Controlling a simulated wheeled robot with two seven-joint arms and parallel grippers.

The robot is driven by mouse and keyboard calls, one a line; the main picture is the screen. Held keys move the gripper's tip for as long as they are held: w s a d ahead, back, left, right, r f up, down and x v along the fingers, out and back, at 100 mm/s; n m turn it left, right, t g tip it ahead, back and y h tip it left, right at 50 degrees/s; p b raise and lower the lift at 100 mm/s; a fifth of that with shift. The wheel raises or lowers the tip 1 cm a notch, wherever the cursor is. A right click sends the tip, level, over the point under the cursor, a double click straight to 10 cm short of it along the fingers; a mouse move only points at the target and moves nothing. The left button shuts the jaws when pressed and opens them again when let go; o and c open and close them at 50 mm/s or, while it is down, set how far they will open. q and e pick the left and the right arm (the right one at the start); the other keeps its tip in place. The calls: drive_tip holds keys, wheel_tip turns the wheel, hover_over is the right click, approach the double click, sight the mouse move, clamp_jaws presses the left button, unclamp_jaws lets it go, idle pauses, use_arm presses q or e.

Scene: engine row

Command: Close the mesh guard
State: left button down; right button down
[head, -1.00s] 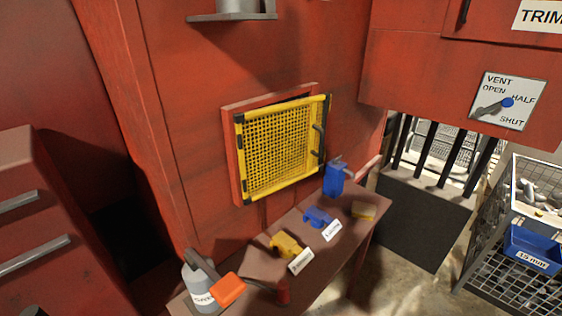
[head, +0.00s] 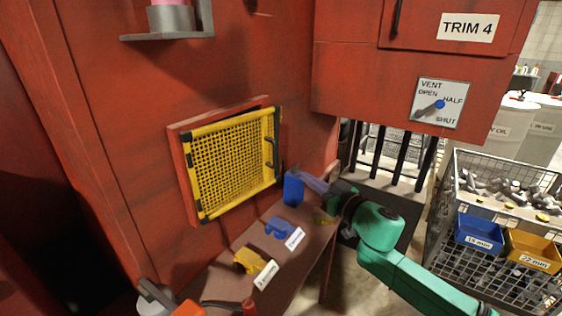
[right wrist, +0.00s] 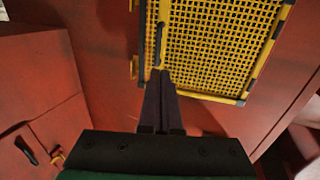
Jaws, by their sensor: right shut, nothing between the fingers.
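The mesh guard (head: 232,165) is a yellow-framed yellow mesh panel with black corner pieces, set against a red frame (head: 184,178) on the red wall. It stands slightly ajar: a dark gap shows along its top, and its right side stands out from the frame. A dark handle (head: 271,153) is on its right side. My right gripper (head: 298,176) is shut and empty, to the lower right of the guard. In the right wrist view its fingertips (right wrist: 161,72) point at the lower end of the handle (right wrist: 161,42); I cannot tell whether they touch. My left gripper is not in view.
A vent dial plate (head: 438,103) is at upper right. A wire cage (head: 450,262) with bins stands at right.

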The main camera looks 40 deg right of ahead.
sight(276, 157)
drive_tip(key=shift+w+d+f, duration=0.1)
drive_tip(key=shift+w+d, duration=0.15)
drive_tip(key=shift+w, duration=1.9)
drive_tip(key=shift+w+d+f, duration=0.1)
drive_tip(key=shift+w+d, duration=0.15)
drive_tip(key=shift+w, duration=1.85)
drive_tip(key=shift+w+d+f, duration=0.1)
drive_tip(key=shift+w+d, duration=0.15)
drive_tip(key=shift+w, duration=1.9)
drive_tip(key=shift+r, duration=0.1)
